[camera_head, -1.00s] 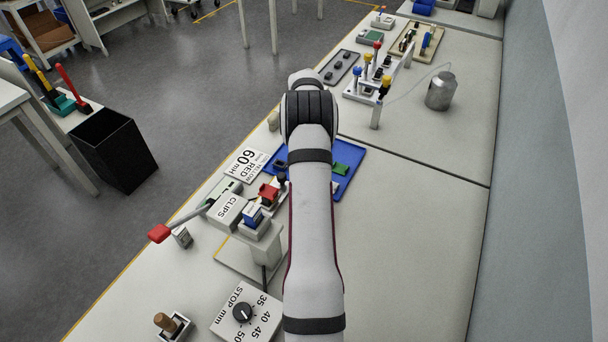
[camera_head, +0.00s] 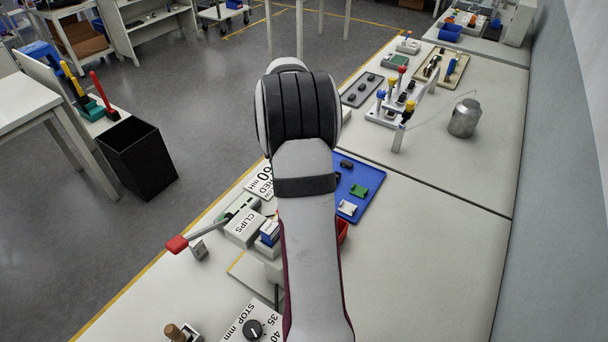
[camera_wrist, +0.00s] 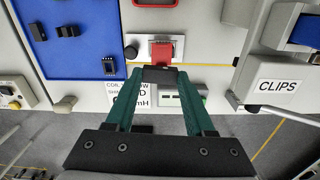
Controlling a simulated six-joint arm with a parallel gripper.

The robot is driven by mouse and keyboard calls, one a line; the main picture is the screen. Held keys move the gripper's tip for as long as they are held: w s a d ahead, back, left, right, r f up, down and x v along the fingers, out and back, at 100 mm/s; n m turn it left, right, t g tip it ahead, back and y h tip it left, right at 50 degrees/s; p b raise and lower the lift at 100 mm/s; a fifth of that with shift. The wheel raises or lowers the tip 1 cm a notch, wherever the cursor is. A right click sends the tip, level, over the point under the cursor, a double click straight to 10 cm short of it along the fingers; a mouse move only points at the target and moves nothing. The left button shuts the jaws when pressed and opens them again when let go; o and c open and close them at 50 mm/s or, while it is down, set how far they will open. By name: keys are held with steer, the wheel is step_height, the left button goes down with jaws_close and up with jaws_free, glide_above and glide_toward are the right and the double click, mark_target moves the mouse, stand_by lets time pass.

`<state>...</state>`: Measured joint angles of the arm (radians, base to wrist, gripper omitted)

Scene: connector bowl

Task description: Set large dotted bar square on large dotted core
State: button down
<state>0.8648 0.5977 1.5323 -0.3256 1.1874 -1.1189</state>
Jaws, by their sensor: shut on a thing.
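In the wrist view my gripper (camera_wrist: 161,76) has its green fingers shut on a small dark bar (camera_wrist: 159,74). No dots can be made out on it. A red coil block (camera_wrist: 164,51) shows just past the bar, in line with the fingertips. The core at the coil is mostly hidden, and I cannot tell whether the bar touches it. Other dark core pieces lie on the blue tray, one (camera_wrist: 68,31) near its middle and one (camera_wrist: 109,65) near its edge. In the head view my arm hides the gripper, bar and red coil.
The blue tray (camera_head: 374,187) also carries a green piece (camera_head: 360,190) and a white piece (camera_head: 347,208). A red bin (camera_head: 343,231) stands by my arm. The CLIPS box (camera_head: 243,227) and a lever with a red handle (camera_head: 177,244) are left.

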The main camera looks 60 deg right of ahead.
steer(key=shift+a+r+n, duration=0.15)
steer(key=shift+a+n, duration=0.15)
steer(key=shift+n, duration=0.1)
steer(key=shift+f, duration=4.35)
steer(key=shift+c, duration=0.9)
jaws_free()
